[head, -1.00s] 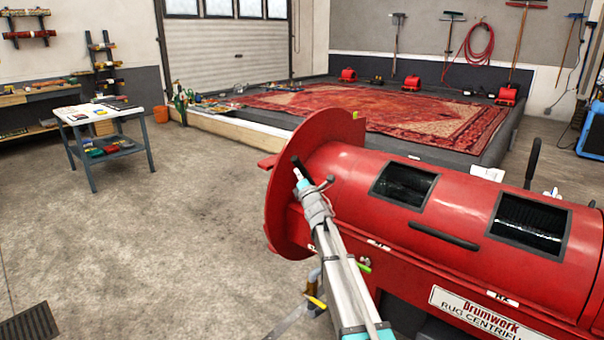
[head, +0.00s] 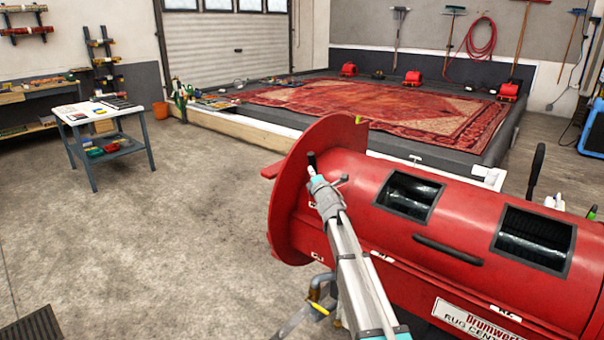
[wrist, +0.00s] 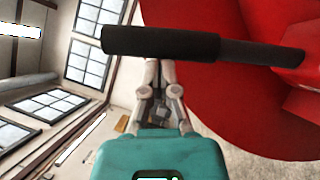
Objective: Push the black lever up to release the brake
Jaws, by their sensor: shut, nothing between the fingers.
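The black lever (head: 311,160) stands near the round red end plate at the left end of the red rug centrifuge (head: 350,185). It looks nearly upright in the head view. In the wrist view the thick black grip of the lever (wrist: 160,43) lies across the picture, with a thinner dark rod running right to a red mount. My gripper (head: 315,177) is shut and empty, its tips close below the lever. In the wrist view my gripper (wrist: 158,66) points at the grip, which hides its tips. I cannot tell whether they touch.
The centrifuge drum has two open hatches and a black handle bar (head: 447,249). A second black lever (head: 536,165) stands behind it. A table (head: 98,115) stands at the left, and a red rug (head: 370,105) lies on the raised washpit.

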